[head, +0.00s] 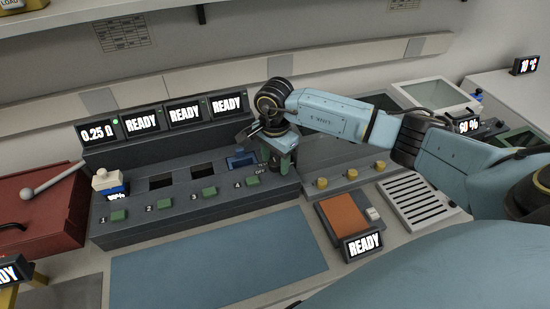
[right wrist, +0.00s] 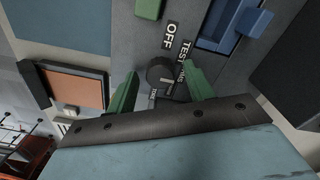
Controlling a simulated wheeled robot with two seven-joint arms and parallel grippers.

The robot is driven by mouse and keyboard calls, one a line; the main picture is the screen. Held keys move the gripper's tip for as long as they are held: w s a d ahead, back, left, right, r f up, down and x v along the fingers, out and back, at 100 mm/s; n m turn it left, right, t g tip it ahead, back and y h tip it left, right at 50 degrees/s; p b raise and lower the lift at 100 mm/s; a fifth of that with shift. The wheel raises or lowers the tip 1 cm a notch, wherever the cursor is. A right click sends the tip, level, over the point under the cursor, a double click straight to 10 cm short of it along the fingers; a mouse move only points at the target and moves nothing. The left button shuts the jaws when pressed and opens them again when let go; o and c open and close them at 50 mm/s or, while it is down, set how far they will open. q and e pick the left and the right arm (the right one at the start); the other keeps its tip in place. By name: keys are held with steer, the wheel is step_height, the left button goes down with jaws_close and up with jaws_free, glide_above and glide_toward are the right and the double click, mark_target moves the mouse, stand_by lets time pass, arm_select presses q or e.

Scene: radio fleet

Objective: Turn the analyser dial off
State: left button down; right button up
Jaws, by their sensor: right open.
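The analyser dial (right wrist: 160,75) is a dark round knob on the grey analyser panel, with OFF and TEST labels beside it in the right wrist view. In the head view my right gripper hides most of the dial, and only the small labels (head: 258,174) show next to it. My right gripper (right wrist: 157,88) has green fingers, one on each side of the dial, with visible gaps to it. It is open and holds nothing. It also shows from above at the right end of the analyser (head: 180,222). My left gripper is not in view.
Several green buttons (head: 208,191) line the panel front, and a blue block (head: 241,159) sits in slot 4 close to my gripper. A white-topped block (head: 105,180) stands at the left. A blue mat (head: 215,262) lies clear in front, with an orange pad (head: 343,213) to its right.

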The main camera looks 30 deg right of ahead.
steer(key=c, duration=1)
steer(key=shift+o, duration=0.2)
